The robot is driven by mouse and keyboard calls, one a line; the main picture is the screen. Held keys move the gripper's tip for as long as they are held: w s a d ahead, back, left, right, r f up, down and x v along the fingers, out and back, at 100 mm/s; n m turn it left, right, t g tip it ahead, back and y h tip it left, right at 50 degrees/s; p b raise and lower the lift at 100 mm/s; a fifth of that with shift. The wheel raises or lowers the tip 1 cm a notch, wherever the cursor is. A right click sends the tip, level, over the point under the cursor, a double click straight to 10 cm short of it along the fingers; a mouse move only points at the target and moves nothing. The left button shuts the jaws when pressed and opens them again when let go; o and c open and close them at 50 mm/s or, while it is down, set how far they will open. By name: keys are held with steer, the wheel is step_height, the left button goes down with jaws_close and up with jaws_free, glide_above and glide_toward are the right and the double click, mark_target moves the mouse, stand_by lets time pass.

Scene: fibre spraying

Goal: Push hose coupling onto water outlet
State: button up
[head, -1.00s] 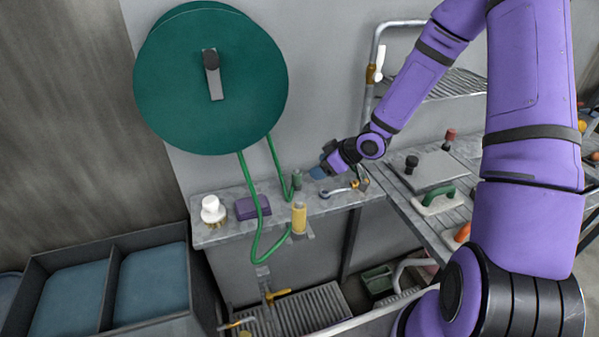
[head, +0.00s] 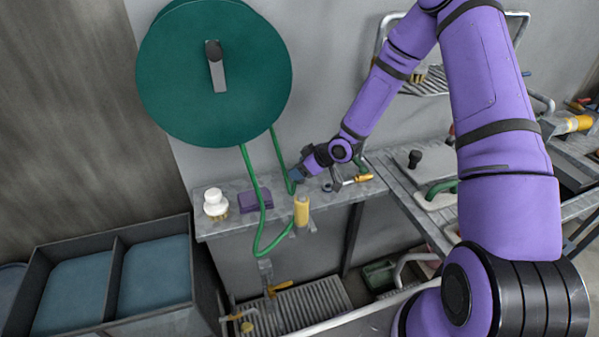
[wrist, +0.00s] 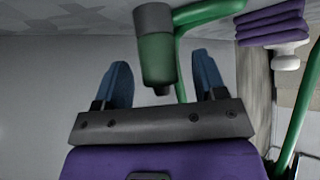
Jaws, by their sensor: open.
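The hose coupling (wrist: 154,40), a grey and green cylinder with the green hose (wrist: 208,12) beside it, shows in the wrist view. My gripper (wrist: 160,72) is open, with one blue finger on each side of the coupling's lower end. Gaps show on both sides. In the head view my gripper (head: 297,174) is at the ledge by the hose and largely hides the coupling. Taps with yellow handles (head: 281,287) sit low on the wall above a grate. I cannot tell for sure which one is the water outlet.
A green hose reel (head: 190,90) hangs above the ledge (head: 335,205). The ledge holds a yellow cylinder (head: 301,211), purple cloth (head: 256,199), a white brush (head: 215,203) and small tools (head: 352,181). The hose loops below the ledge. A blue two-part basin (head: 155,275) stands left.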

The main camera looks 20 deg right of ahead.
steer(key=shift+w+a+f, duration=0.15)
steer(key=shift+a+f, duration=0.05)
steer(key=shift+f, duration=0.05)
steer(key=shift+c, duration=0.3)
steer(key=c, duration=1)
steer(key=shift+r, duration=0.1)
step_height(320, 180, up, 9)
steer(key=shift+f, duration=0.2)
steer(key=shift+d+r, duration=0.2)
steer(key=shift+r, duration=0.1)
steer(key=s+d, duration=0.6)
steer(key=shift+s+d+f, duration=0.1)
steer(key=shift+s+d, duration=0.15)
steer(key=shift+d, duration=0.05)
